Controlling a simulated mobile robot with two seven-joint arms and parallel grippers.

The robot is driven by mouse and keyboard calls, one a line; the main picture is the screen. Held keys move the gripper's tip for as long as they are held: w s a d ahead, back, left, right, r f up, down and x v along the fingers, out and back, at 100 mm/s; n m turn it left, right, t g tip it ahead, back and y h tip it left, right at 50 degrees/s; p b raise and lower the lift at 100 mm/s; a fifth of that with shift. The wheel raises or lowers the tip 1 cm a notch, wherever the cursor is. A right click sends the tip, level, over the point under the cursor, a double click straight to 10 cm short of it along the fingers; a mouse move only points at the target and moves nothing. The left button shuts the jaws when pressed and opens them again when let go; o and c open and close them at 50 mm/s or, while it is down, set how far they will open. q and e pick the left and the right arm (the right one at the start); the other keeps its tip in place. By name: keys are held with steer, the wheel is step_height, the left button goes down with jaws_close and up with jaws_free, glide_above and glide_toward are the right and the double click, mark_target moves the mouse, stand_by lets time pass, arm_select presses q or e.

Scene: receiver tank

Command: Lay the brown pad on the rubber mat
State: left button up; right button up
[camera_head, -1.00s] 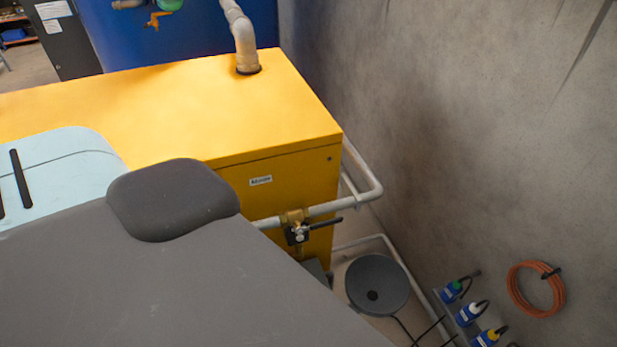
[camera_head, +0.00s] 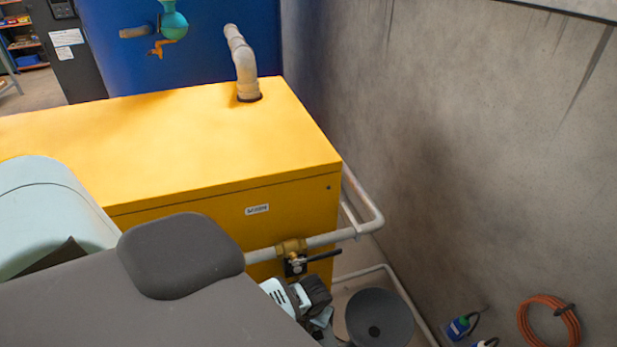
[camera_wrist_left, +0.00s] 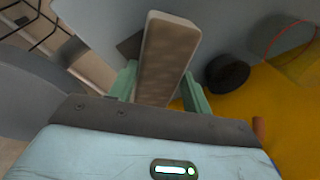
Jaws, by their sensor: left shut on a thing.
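In the left wrist view the brown pad (camera_wrist_left: 168,58) is a long, flat, brownish block with a paler edge. My left gripper (camera_wrist_left: 160,88) has green fingers shut on its near end, and the pad points away from the palm. In the head view my own large dark grey arm part covers the lower left, and I do not see the pad there. A pale blue and black part of mine shows behind it, below the valve; its jaws cannot be made out. I cannot make out the rubber mat in either view. My right gripper is not identifiable in view.
A yellow cabinet (camera_head: 190,130) stands ahead, with a grey pipe and brass valve (camera_head: 291,248) along its front. A round dark grey object (camera_head: 380,318) lies on the floor beside it. A concrete wall (camera_head: 460,150) with an orange hose coil (camera_head: 548,322) closes the right side.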

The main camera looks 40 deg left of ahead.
arm_select(q)
steer(key=shift+f, duration=0.55)
steer(key=shift+f, duration=0.15)
steer(key=o, duration=1)
steer(key=shift+o, duration=0.2)
